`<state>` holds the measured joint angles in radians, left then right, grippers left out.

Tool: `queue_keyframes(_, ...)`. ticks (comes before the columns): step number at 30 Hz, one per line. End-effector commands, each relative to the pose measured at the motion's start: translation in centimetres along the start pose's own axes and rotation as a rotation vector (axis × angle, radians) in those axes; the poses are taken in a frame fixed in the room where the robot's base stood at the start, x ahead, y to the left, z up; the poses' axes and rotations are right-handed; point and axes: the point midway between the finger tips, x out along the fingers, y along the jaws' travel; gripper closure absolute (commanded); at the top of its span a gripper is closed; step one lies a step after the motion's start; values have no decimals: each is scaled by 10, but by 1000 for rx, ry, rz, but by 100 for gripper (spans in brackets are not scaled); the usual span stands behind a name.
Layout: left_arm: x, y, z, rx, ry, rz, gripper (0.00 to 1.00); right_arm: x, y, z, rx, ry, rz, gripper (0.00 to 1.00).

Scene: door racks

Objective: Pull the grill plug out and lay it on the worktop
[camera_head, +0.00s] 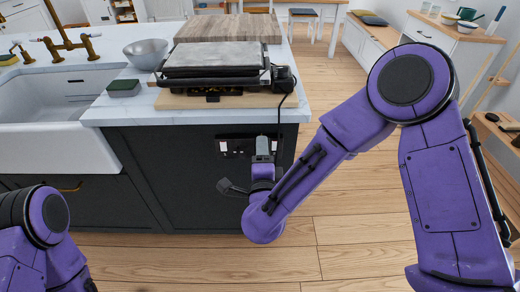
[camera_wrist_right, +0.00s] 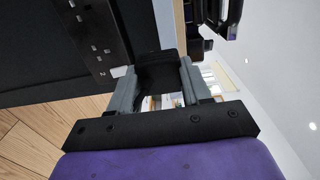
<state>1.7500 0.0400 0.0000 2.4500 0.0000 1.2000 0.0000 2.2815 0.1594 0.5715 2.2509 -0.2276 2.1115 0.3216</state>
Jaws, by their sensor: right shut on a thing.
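The grill (camera_head: 212,62), with a grey lid and black body, sits on the worktop (camera_head: 118,103) near its right end. Its black cord (camera_head: 280,118) hangs over the edge beside a dark socket panel (camera_head: 230,143) on the island's front. My right gripper (camera_head: 263,150) is in front of this panel. In the right wrist view its grey fingers are shut on the black plug (camera_wrist_right: 157,72). The socket strip (camera_wrist_right: 95,35) shows to the left there. I cannot tell whether the plug's pins are in a socket. My left gripper is out of view; only part of that arm shows.
A wooden board (camera_head: 228,28) lies behind the grill. A metal bowl (camera_head: 146,53) and a green sponge (camera_head: 124,88) stand left of it, near the white sink (camera_head: 60,145). The worktop's front strip near the sponge is partly clear. Wood floor is open at right.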

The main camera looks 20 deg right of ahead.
Motion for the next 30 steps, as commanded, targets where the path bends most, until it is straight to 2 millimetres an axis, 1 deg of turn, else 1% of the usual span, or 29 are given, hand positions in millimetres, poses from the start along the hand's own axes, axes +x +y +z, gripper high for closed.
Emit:
queue_keyframes(1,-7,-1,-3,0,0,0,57,0,-8,0,0,0,-1,100)
queue_keyframes(30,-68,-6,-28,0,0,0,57,0,-90,0,1,-1,-1,100)
